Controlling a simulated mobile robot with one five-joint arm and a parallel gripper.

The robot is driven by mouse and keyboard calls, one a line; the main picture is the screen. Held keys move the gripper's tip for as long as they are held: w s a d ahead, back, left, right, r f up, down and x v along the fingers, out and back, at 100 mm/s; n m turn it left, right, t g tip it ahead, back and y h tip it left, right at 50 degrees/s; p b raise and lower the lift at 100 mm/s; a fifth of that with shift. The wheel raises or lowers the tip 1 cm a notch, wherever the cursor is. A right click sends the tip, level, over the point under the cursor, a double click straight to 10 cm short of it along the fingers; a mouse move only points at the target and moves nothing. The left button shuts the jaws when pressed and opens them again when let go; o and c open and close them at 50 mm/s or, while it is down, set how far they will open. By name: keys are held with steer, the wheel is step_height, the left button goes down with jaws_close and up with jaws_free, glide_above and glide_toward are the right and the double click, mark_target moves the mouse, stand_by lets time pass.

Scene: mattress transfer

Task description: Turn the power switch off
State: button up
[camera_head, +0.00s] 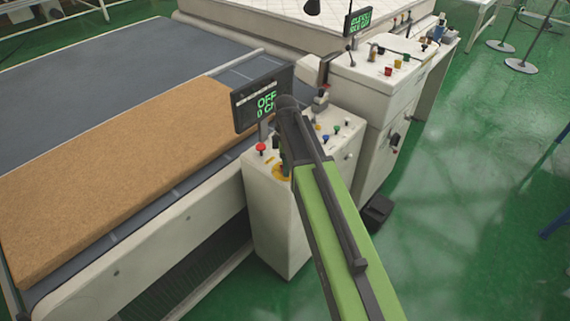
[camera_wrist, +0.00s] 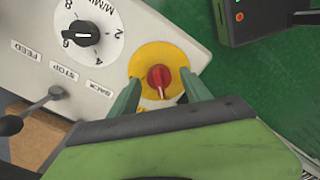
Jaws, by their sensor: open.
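The power switch (camera_wrist: 160,78) is a red rotary knob on a round yellow plate in the wrist view. It sits at the edge of the white control panel (camera_wrist: 150,30). My gripper (camera_wrist: 165,97) is open, with one green finger on each side of the knob. The fingers reach over the yellow plate; whether they touch the knob I cannot tell. In the head view my gripper is mostly hidden behind my arm, over the near white control cabinet (camera_head: 265,205).
A black dial (camera_wrist: 82,33) and a lever (camera_wrist: 35,110) by feed, stop and back labels share the panel. A red button (camera_head: 261,147) stands at its left. A brown slab (camera_head: 110,170) lies on the conveyor. A second cabinet (camera_head: 385,80) stands behind.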

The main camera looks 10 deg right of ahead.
step_height(320, 180, up, 17)
steer(key=p, duration=1.5)
steer(key=shift+f+p, duration=0.2)
steer(key=shift+p, duration=0.2)
steer(key=shift+m, duration=0.7)
steer(key=s+f+b, duration=0.2)
steer(key=f+b, duration=0.1)
steer(key=s+f+b, duration=0.1)
steer(key=f+b, duration=0.3)
steer(key=s+f+b, duration=0.2)
steer(key=f+b, duration=0.2)
steer(key=shift+s+a+f, duration=0.1)
steer(key=shift+s+a, duration=0.05)
steer(key=shift+s, duration=0.15)
steer(key=s+f+m+b, duration=0.3)
steer(key=s+m, duration=0.6)
steer(key=m, duration=0.6)
steer(key=shift+f+b, duration=0.25)
steer(key=shift+b, duration=0.1)
steer(key=shift+a, duration=0.1)
